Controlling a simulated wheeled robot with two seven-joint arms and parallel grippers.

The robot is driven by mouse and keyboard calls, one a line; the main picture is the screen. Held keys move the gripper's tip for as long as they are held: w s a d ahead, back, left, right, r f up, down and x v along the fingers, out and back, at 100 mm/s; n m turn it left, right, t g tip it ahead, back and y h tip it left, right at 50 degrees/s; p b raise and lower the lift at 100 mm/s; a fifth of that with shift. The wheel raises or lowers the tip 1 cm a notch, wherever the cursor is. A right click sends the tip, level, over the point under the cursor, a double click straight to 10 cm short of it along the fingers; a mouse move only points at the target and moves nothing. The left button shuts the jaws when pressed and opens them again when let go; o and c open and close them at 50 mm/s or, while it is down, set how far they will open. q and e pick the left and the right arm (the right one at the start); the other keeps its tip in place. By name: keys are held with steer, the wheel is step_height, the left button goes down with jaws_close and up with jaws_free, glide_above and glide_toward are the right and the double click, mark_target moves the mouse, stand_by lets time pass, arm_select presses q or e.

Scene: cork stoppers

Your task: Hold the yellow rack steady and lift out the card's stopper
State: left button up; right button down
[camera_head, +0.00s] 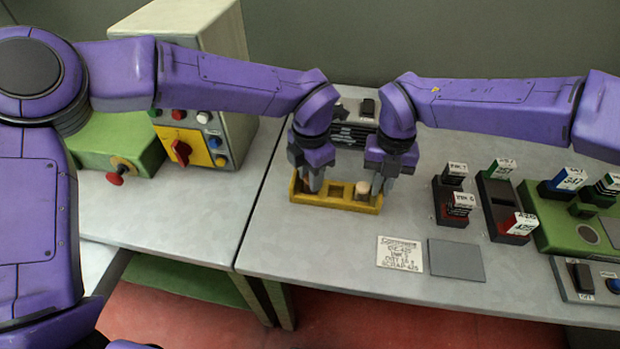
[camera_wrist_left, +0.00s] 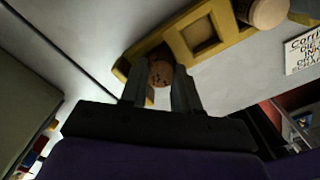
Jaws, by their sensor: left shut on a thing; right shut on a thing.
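The yellow rack (camera_head: 335,203) lies on the grey table and also shows in the left wrist view (camera_wrist_left: 222,42). My left gripper (camera_head: 311,186) is at the rack's left end, shut on a brown cork stopper (camera_wrist_left: 160,72) that appears to sit in the left compartment. The middle compartment is empty. A paler cork stopper (camera_head: 362,187) stands in the compartment to its right and shows in the left wrist view (camera_wrist_left: 266,12). My right gripper (camera_head: 382,188) is shut at the rack's right end, apparently on the rack; its fingertips are partly hidden. A white printed card (camera_head: 400,254) lies in front; its small text is hard to read.
A plain grey plate (camera_head: 456,260) lies right of the card. Dark holders with labelled blocks (camera_head: 455,195) (camera_head: 505,205) and a green fixture (camera_head: 590,230) stand to the right. A dark ribbed device (camera_head: 352,133) is behind the rack.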

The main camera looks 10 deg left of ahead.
steer(key=c, duration=1.1)
jaws_free()
arm_select(q)
step_height(320, 180, up, 10)
steer(key=shift+f, duration=0.2)
steer(key=shift+a, duration=0.1)
arm_select(e)
step_height(320, 180, up, 12)
steer(key=w, duration=0.1)
steer(key=shift+w, duration=0.2)
